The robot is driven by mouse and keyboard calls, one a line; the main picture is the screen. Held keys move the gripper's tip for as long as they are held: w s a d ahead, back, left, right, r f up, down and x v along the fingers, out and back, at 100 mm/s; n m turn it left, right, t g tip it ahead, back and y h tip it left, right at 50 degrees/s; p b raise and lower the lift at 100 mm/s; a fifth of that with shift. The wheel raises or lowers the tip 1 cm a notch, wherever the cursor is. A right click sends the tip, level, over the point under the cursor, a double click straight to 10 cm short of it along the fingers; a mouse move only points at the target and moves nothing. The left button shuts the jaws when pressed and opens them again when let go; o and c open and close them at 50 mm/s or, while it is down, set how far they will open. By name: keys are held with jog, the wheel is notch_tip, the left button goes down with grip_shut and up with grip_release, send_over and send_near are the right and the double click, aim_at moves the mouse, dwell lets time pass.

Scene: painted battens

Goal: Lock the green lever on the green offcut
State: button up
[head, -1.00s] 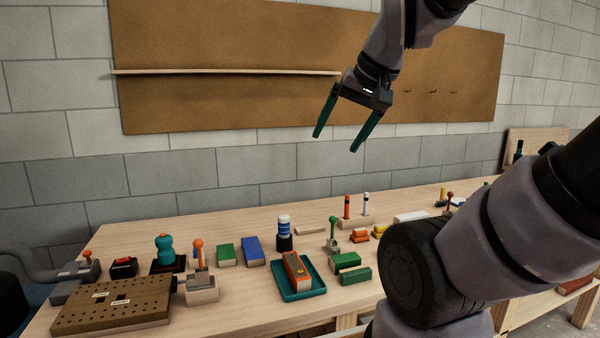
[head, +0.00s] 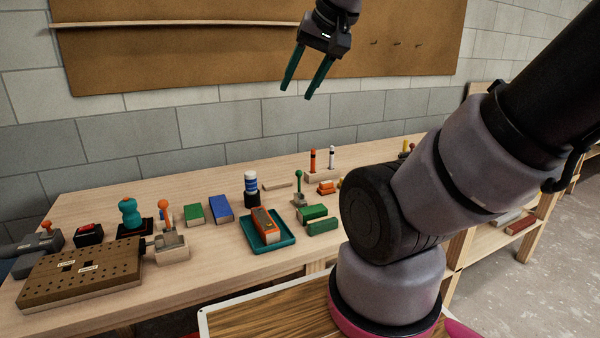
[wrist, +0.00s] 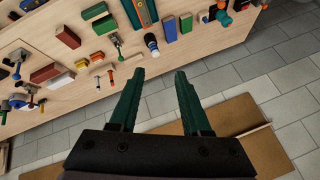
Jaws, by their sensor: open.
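The green lever (head: 298,183) has a round green knob on an upright-looking stem over a small grey base. It stands on the bench just behind the green offcut (head: 313,212). A second, similar green block (head: 322,226) lies in front of that one. In the wrist view the lever (wrist: 116,42) lies beyond my left finger, with the green blocks (wrist: 95,12) near the top edge. I cannot tell whether the lever's base touches the offcut. My gripper (head: 297,92) is open and empty, high above the bench and in front of the wall.
A teal tray (head: 285,240) with an orange block stands left of the green blocks, near a blue-and-white bottle (head: 251,187). An orange lever (head: 164,212) and a perforated board (head: 80,275) are further left. Orange and white pegs (head: 332,157) stand behind the green lever.

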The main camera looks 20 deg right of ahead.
jog(key=shift+w+d+f+m, duration=0.15)
jog(key=shift+w+d+m, duration=0.05)
jog(key=shift+w, duration=0.35)
jog(key=shift+w+d+f+m, duration=0.15)
jog(key=shift+w+m, duration=0.05)
jog(key=shift+w, duration=0.35)
grip_shut()
jog(key=w+d+f+m+g, duration=0.2)
jog(key=w+d+f+m, duration=0.3)
jog(key=w+d+f, duration=0.2)
jog(key=w+d+f+m+g+h, duration=0.1)
jog(key=w+d+f+m, duration=0.5)
jog(key=w+f, duration=0.6)
jog(key=shift+d+f+g, duration=0.5)
jog(key=shift+d+f, duration=0.15)
jog(key=shift+d, duration=0.25)
